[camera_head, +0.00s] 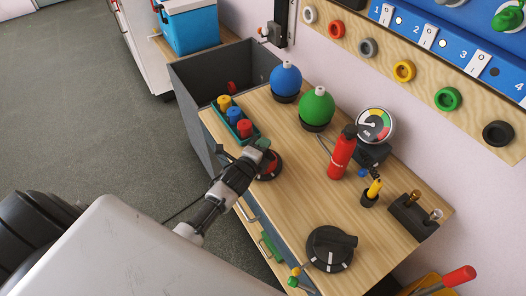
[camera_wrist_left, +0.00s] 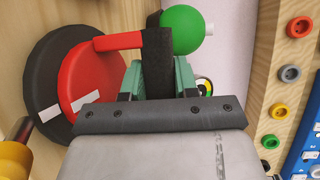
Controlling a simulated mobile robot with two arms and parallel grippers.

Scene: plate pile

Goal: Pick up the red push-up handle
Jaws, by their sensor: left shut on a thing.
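The red push-up handle (camera_wrist_left: 118,42) shows in the left wrist view as a red bar running from a red disc on a black round base to a dark upright piece. My left gripper (camera_wrist_left: 157,75) has its green fingers on both sides of that dark piece and is shut on it. In the head view my left gripper (camera_head: 262,147) is at the left edge of the wooden top, and the handle's round red and black base (camera_head: 269,167) shows partly behind it. I cannot tell whether the base touches the top. My right gripper is not in view.
Beside the gripper is a tray of coloured cylinders (camera_head: 235,118). A blue ball (camera_head: 286,79), green ball (camera_head: 317,106), gauge (camera_head: 374,125), red extinguisher-like bottle (camera_head: 342,155) and black dial (camera_head: 330,249) stand on the wooden top (camera_head: 290,200). An open grey bin (camera_head: 215,75) is behind.

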